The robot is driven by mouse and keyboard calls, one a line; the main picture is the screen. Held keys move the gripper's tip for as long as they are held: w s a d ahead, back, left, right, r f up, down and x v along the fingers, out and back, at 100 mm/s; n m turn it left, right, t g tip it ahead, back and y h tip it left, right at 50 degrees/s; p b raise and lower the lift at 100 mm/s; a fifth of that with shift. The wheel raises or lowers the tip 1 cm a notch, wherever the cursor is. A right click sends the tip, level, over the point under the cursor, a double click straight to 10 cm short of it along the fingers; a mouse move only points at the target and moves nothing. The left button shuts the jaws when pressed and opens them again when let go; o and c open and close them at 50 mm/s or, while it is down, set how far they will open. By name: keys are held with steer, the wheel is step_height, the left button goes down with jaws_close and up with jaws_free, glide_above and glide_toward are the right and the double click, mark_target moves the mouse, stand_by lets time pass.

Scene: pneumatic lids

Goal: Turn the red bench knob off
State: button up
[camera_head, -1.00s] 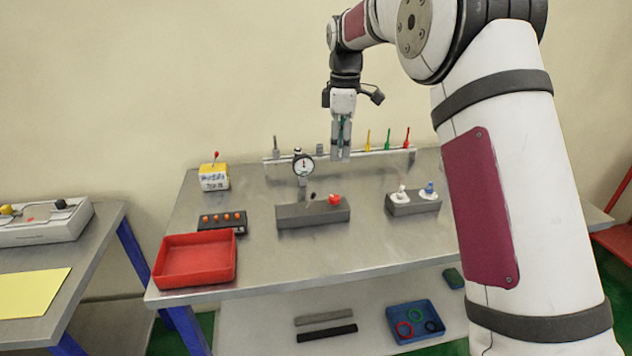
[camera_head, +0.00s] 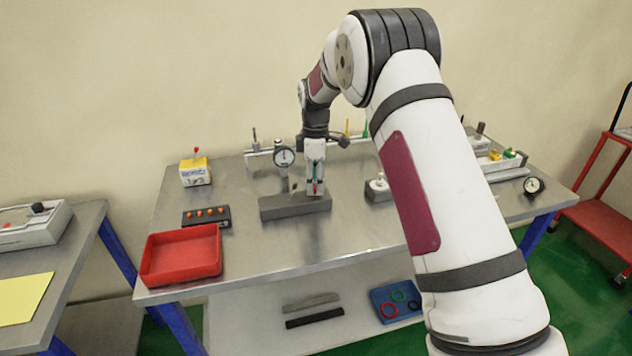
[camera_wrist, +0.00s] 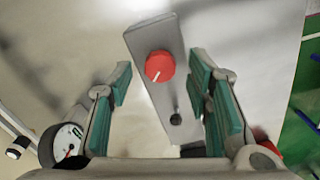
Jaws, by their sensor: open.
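The red knob (camera_wrist: 160,66) sits on a grey block (camera_wrist: 150,38) in the wrist view, with a white pointer line on its face. The block also shows on the bench in the head view (camera_head: 290,207). There, my gripper (camera_head: 314,190) hangs pointing down over the block's right end and mostly hides the knob. In the wrist view my open gripper (camera_wrist: 160,88) has its green-padded fingers on either side of the knob, with gaps. A small black knob or lever (camera_wrist: 176,117) stands on the same block. I cannot tell the exact height of the fingertips.
A dial gauge (camera_head: 284,157) stands just behind the block, close to my gripper. A red tray (camera_head: 181,255), a strip of orange buttons (camera_head: 206,216) and a yellow box (camera_head: 195,172) are to the left. The bench front (camera_head: 300,245) is clear.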

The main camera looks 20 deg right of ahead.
steer(key=shift+f, duration=0.5)
jaws_close()
